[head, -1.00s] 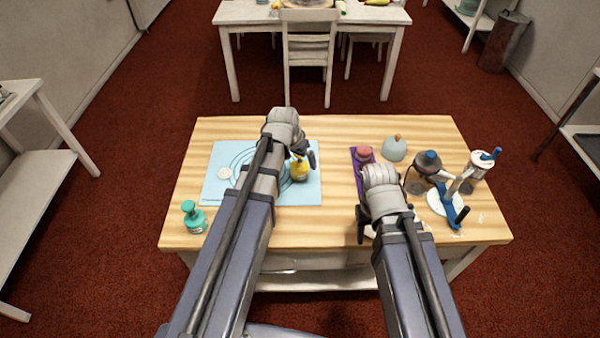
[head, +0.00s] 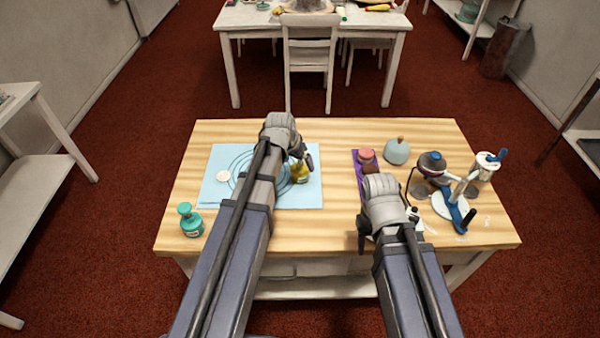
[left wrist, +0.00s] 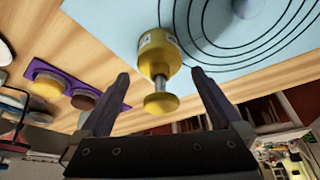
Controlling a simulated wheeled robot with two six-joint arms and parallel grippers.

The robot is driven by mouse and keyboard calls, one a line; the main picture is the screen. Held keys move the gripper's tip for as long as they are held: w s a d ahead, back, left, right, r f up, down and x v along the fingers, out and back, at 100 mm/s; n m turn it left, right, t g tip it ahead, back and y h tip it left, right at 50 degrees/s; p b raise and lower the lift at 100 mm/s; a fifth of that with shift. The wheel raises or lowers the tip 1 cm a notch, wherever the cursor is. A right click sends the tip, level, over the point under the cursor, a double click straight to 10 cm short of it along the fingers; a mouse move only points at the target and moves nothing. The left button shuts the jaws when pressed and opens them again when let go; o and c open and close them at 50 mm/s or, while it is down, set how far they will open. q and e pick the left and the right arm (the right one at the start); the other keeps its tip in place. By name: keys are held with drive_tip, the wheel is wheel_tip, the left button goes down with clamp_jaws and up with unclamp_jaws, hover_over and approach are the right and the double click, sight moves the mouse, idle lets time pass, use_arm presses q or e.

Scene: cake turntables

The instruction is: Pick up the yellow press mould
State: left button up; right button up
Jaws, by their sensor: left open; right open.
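The yellow press mould (head: 300,174) stands on the light blue mat (head: 220,195), partly hidden behind my left wrist in the head view. In the left wrist view the mould (left wrist: 158,55) has a wide yellow body, a short metal stem and a round yellow knob toward me. My left gripper (left wrist: 160,98) is open, with one finger on each side of the knob and clear gaps to both. My right gripper (head: 386,235) is over the right part of the table, its fingers mostly hidden by its wrist.
A teal press mould (head: 190,220) stands at the front left. A purple tray (head: 357,168) with round pieces, a pale blue dome (head: 397,151) and a blue-and-white stand (head: 460,215) are to the right. A white disc (head: 223,176) lies on the mat.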

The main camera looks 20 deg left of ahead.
sight(299, 165)
use_arm(q)
drive_tip(key=b+x, duration=0.4)
drive_tip(key=shift+s+f, duration=0.1)
drive_tip(key=shift+f, duration=0.35)
drive_tip(key=shift+r, duration=0.1)
drive_tip(key=shift+c, duration=0.2)
drive_tip(key=c, duration=1.5)
drive_tip(key=shift+r, duration=0.15)
wheel_tip(299, 165, up, 10)
drive_tip(key=p, duration=1)
